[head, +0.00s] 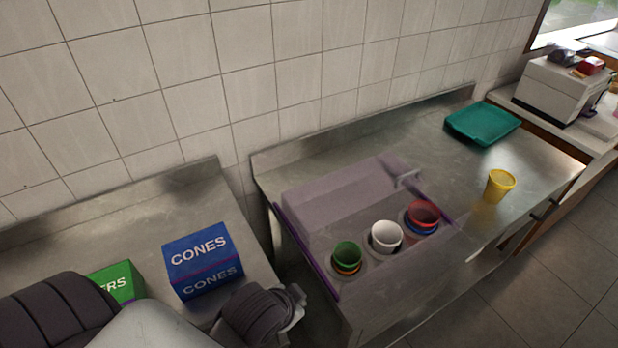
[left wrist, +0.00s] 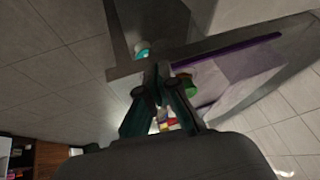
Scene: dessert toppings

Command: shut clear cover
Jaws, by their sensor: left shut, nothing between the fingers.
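The clear cover (head: 335,200) is a see-through, purple-tinted housing on the right-hand steel counter, with purple side edges and a pale handle (head: 408,179) at its upper right. I cannot tell how far its lid is open. Green (head: 347,254), white (head: 386,236) and red (head: 424,215) cups stand in holes at its front. My left gripper (head: 298,300) is low, left of the cover and apart from it, its fingers mostly hidden by the wrist. In the left wrist view, the gripper (left wrist: 157,72) is shut and empty, with the cover (left wrist: 235,75) beyond. My right gripper is not in view.
Blue CONES box (head: 203,262) and a green box (head: 117,283) stand on the left counter, near my arm. A gap separates the counters. A yellow cup (head: 498,186) and teal tray (head: 482,123) sit right of the cover. The steel between them is clear.

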